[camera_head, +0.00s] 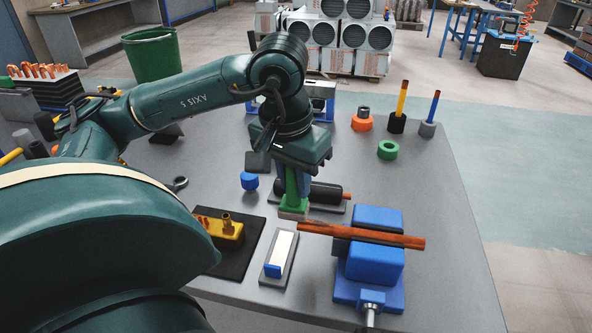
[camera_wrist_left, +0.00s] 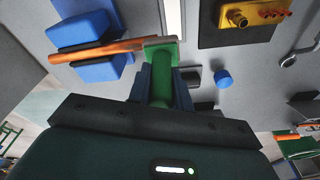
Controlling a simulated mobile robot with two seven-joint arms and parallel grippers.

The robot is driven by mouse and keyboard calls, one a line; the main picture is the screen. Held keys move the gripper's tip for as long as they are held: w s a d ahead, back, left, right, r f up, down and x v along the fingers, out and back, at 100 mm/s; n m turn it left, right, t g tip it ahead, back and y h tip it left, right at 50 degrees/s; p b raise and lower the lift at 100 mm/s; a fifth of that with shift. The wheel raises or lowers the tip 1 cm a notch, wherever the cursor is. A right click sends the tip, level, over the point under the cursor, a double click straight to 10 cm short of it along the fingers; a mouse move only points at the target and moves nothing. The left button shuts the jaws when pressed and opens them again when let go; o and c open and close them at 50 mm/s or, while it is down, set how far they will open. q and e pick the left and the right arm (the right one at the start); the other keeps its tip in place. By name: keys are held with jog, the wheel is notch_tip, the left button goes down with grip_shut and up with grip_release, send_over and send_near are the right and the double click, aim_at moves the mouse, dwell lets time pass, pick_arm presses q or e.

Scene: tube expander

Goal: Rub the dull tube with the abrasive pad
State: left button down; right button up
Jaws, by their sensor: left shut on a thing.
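The dull tube (camera_head: 325,230), brownish copper, lies level in a blue vise (camera_head: 375,262) and sticks out at both sides; it also shows in the wrist view (camera_wrist_left: 100,51). My left gripper (camera_head: 291,178) points down and is shut on the green handle of the abrasive pad (camera_head: 293,204). The handle also shows between the fingers in the wrist view (camera_wrist_left: 162,88). The pad is at the tube's left end; I cannot tell whether they touch. The pad's underside is hidden. My right gripper is not in view.
A white and blue block (camera_head: 281,254) on a grey plate lies left of the vise. A yellow fixture (camera_head: 224,232) stands on a black mat. A dark roller (camera_head: 322,194) lies behind the pad. A green ring (camera_head: 388,150) and upright tools stand further back. The right table area is clear.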

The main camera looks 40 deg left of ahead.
pick_arm(q)
jog(key=shift+f, duration=0.6)
jog(key=shift+f+b, duration=0.3)
jog(key=shift+b, duration=0.05)
dwell(0.5)
jog(key=shift+w+d+r, duration=0.1)
jog(key=shift+w+d, duration=0.65)
jog(key=shift+d, duration=0.45)
jog(key=shift+w+d, duration=0.75)
jog(key=shift+d, duration=0.5)
jog(key=shift+w+d+r, duration=0.1)
jog(key=shift+w+d, duration=0.65)
jog(key=shift+d, duration=0.45)
jog(key=shift+r, duration=1.05)
jog(key=shift+a, duration=0.1)
